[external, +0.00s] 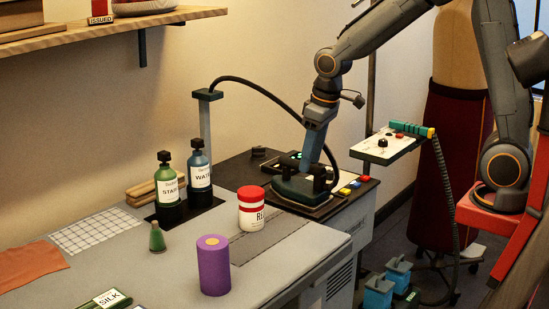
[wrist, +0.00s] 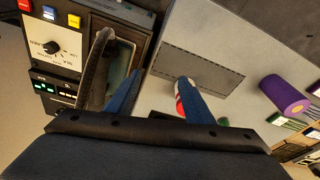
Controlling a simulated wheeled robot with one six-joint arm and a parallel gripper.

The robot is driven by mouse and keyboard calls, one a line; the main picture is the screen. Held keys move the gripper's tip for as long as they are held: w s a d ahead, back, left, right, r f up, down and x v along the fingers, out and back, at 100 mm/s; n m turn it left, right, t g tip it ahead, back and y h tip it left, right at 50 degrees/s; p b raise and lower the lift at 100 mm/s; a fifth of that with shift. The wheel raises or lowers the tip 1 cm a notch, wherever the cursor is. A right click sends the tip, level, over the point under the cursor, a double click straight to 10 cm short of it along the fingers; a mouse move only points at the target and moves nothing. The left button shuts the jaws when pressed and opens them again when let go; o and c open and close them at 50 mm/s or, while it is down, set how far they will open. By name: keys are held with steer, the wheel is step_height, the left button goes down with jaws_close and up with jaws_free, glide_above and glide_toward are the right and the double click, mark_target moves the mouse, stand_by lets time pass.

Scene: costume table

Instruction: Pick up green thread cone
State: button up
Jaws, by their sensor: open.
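The green thread cone (external: 157,237) stands upright on the grey table in the external view, in front of the dark bottles and left of the purple cylinder. My gripper (external: 312,165) is far to its right and behind it, pointing down over the iron (external: 300,188) on the dark station. In the wrist view my gripper (wrist: 156,78) shows two blue fingers apart with nothing between them. The iron's handle is beside the left finger; whether they touch I cannot tell. A small green patch at the right finger's right is too small to identify as the cone.
Two dark bottles (external: 199,178) stand behind the cone. A hose arches over the station. The gridded cloth (external: 95,231) lies flat at left.

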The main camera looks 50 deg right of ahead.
steer(key=w+a+n+b, duration=0.1)
steer(key=w+a+n, duration=0.1)
steer(key=w+a, duration=0.6)
steer(key=n+t+y+b, duration=0.1)
steer(key=n+y+b, duration=0.1)
steer(key=n, duration=0.3)
glide_above(156, 226)
steer(key=s+d, duration=0.1)
steer(key=d, duration=0.1)
step_height(156, 226, down, 2)
steer(key=shift+m, duration=0.3)
step_height(156, 226, down, 5)
steer(key=shift+a+f, duration=0.1)
steer(key=shift+p+x, duration=1.4)
steer(key=shift+x, duration=2.7)
steer(key=shift+s+f, duration=0.1)
steer(key=shift+s, duration=0.05)
steer(key=c, duration=1.1)
